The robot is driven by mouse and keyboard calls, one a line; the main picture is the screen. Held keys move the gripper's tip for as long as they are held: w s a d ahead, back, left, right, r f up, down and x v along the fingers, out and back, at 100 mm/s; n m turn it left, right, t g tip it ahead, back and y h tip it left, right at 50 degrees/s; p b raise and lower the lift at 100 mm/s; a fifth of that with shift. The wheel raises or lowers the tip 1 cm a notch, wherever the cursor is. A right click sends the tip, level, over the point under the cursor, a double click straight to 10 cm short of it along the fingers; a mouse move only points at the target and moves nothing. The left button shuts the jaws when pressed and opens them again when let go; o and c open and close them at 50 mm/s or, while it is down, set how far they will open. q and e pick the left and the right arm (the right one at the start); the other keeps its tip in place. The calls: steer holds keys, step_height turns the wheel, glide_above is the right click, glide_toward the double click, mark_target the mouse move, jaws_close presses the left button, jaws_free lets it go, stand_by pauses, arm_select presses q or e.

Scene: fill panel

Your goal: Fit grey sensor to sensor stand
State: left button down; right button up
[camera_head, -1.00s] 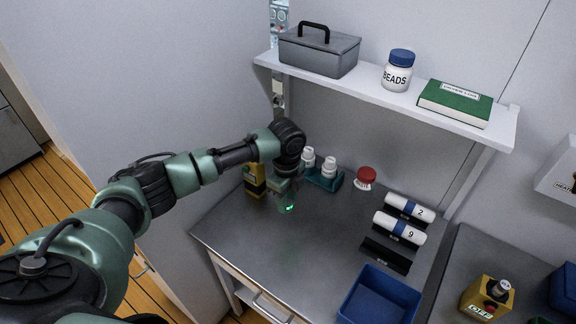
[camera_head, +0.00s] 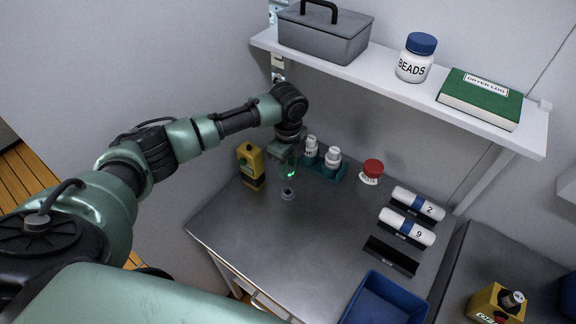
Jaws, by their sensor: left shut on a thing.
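My left gripper (camera_head: 289,171) points down over the back left of the metal table (camera_head: 270,232), with a small green light on it. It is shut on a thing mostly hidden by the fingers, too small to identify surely. A small grey round piece (camera_head: 288,194) shows just below the fingertips; I cannot tell whether it is held or rests on the table. A yellow block with a dark label (camera_head: 250,166) stands just left of the gripper. I cannot clearly tell which thing is the sensor stand. My right gripper is not in view.
A teal rack (camera_head: 324,171) with two white bottles stands right behind the gripper. A red-capped jar (camera_head: 371,172), white cylinders in cradles (camera_head: 418,204), an empty black cradle (camera_head: 391,256) and a blue bin (camera_head: 380,302) lie right. A shelf (camera_head: 400,92) overhangs the back. The front left is clear.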

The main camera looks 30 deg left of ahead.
arm_select(q)
steer(key=shift+w+a+r+p, duration=0.15)
steer(key=shift+w+p, duration=0.1)
steer(key=shift+p, duration=0.15)
steer(key=shift+f, duration=0.2)
steer(key=shift+f+b, duration=0.35)
steer(key=shift+f, duration=0.1)
steer(key=shift+f+b, duration=0.9)
steer(key=shift+f, duration=0.7)
steer(key=shift+f+b, duration=0.3)
steer(key=shift+f, duration=0.35)
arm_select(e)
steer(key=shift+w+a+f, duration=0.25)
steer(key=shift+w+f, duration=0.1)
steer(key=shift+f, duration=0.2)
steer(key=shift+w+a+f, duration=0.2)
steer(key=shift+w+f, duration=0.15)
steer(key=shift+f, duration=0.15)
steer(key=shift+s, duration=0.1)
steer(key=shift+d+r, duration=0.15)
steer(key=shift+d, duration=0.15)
arm_select(q)
steer(key=shift+p, duration=0.8)
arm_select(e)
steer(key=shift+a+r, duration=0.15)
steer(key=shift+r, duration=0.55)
